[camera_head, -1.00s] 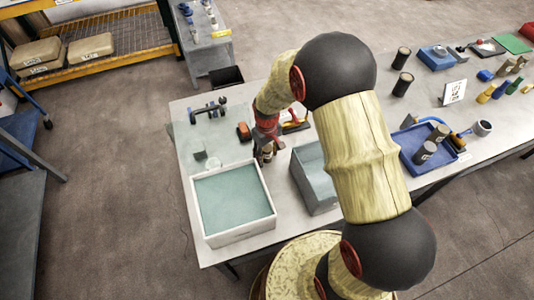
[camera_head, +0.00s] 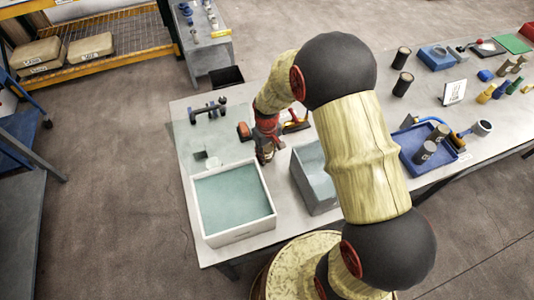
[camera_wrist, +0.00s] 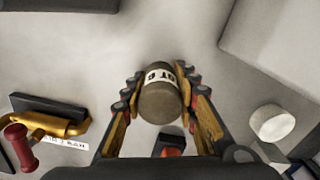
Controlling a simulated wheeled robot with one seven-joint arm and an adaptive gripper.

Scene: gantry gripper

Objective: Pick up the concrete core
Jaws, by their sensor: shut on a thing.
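The concrete core (camera_wrist: 160,104) is a short grey-brown cylinder with a white lettered label around its far part. In the wrist view it sits between the two fingers of my gripper (camera_wrist: 160,73), which are shut on it from both sides. In the head view my gripper (camera_head: 265,150) is low over the left table, between the two bins. The core there is mostly hidden by the fingers, and whether it touches the table cannot be told.
A white-rimmed bin (camera_head: 268,203) stands at the front left and a grey bin (camera_head: 316,178) close to the right of my gripper. A blue tray (camera_head: 413,163) with dark cylinders is farther right.

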